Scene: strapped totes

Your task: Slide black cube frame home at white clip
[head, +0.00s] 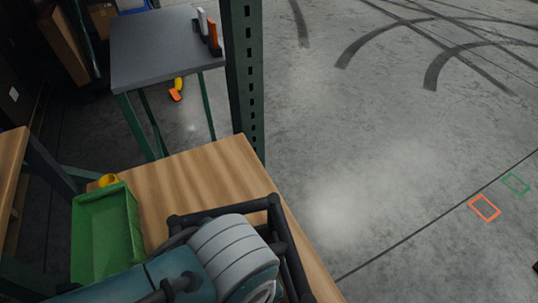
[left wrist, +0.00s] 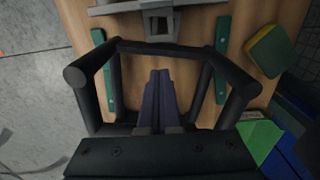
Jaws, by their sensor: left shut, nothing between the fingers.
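The black cube frame (head: 275,204) stands on the wooden table, partly hidden behind my arm in the head view. In the left wrist view the frame (left wrist: 88,76) surrounds my left gripper (left wrist: 161,74), whose dark fingers are together with nothing between them. A pale grey clip (left wrist: 158,26), likely the white clip, lies just past the frame's far bar; I cannot tell whether they touch. Green strips (left wrist: 104,70) and (left wrist: 221,60) lie on the table on either side. In the head view my left fingers and the clip are hidden. My right gripper is not in view.
A green bin (head: 105,232) stands on the table's left side, with a yellow item (head: 108,180) behind it. A green and yellow block (left wrist: 267,51) lies right of the frame in the wrist view. A green post (head: 245,75) rises behind the table. Open floor lies to the right.

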